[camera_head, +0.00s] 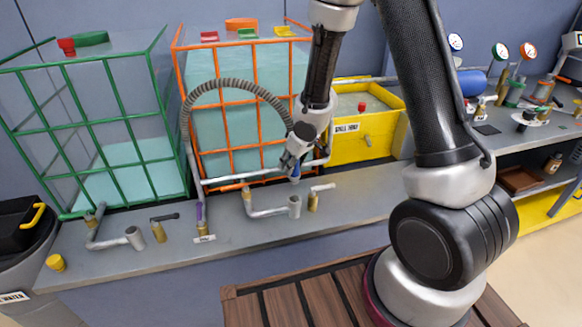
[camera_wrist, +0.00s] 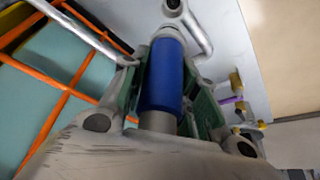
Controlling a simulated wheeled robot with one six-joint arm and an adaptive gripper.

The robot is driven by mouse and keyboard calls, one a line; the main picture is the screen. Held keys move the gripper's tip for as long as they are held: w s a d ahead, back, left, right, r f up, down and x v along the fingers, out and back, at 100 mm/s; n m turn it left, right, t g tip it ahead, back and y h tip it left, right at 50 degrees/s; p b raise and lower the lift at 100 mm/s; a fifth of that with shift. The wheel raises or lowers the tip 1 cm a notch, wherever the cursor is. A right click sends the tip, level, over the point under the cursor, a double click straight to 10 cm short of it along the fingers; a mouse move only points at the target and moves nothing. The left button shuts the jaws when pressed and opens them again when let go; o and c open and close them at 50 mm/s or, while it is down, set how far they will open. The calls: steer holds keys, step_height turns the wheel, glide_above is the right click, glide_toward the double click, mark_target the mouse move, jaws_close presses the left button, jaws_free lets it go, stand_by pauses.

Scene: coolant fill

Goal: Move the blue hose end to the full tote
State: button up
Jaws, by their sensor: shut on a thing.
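My gripper (camera_head: 294,166) is shut on the blue hose end (camera_wrist: 165,78), with green finger pads on both sides of it in the wrist view. In the head view the gripper is above the bench, in front of the orange-framed tote (camera_head: 224,110), and mostly hides the blue end. The grey ribbed hose (camera_head: 236,84) arches from beside that tote to my gripper. The orange tote's liquid stands high; the green-framed tote (camera_head: 112,146) at left holds only a low level. A bent grey pipe with an open upright cup (camera_head: 295,206) stands before the orange tote; a similar pipe cup (camera_head: 134,238) stands before the green one.
Brass valves (camera_head: 158,230) stand beside the pipes. A purple-handled piece (camera_head: 200,213) is upright between them. A yellow bin (camera_head: 390,135) sits right of the orange tote. Gauges and fittings crowd the right bench. A slatted wooden surface (camera_head: 270,300) lies in front.

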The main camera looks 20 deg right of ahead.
mark_target(291, 180)
steer(key=shift+d, duration=0.1)
steer(key=shift+f, duration=0.1)
steer(key=shift+f, duration=2.8)
steer(key=shift+f, duration=1.7)
steer(key=shift+r, duration=1.4)
steer(key=shift+f, duration=1.35)
steer(key=o, duration=0.9)
